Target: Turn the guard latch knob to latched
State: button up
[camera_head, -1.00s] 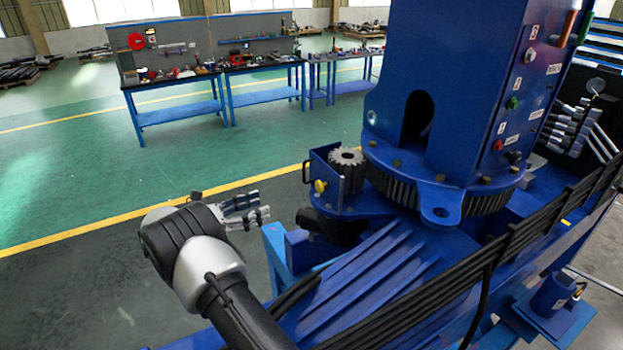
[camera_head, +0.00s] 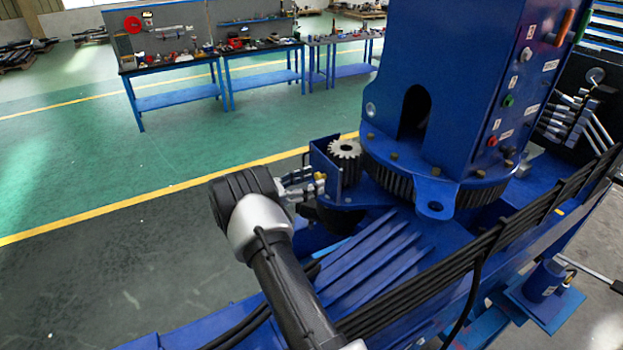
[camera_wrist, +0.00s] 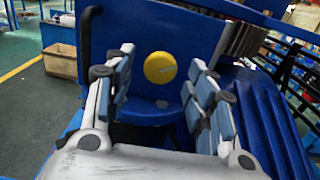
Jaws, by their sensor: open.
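The guard latch knob (camera_wrist: 160,67) is a round yellow knob on the blue guard plate (camera_wrist: 204,32). In the wrist view it sits between and beyond my open fingers, a little above the middle of the picture. A pale mark shows on its face. My gripper (camera_wrist: 162,90) is open, with a finger on each side of the knob's line and nothing held. In the head view my gripper (camera_head: 304,184) is right at the guard (camera_head: 324,158), and the knob is mostly hidden by the fingers. I cannot tell whether the fingers touch it.
A grey pinion gear (camera_head: 345,149) stands behind the guard, beside the large ring gear (camera_head: 392,186) under the blue column (camera_head: 432,75). Blue ribs (camera_head: 372,262) and black cables (camera_head: 440,278) lie to the right.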

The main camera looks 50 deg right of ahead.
jog(key=shift+s+d, duration=0.1)
jog(key=shift+d, duration=0.25)
jog(key=shift+c, duration=0.2)
jog(key=c, duration=1)
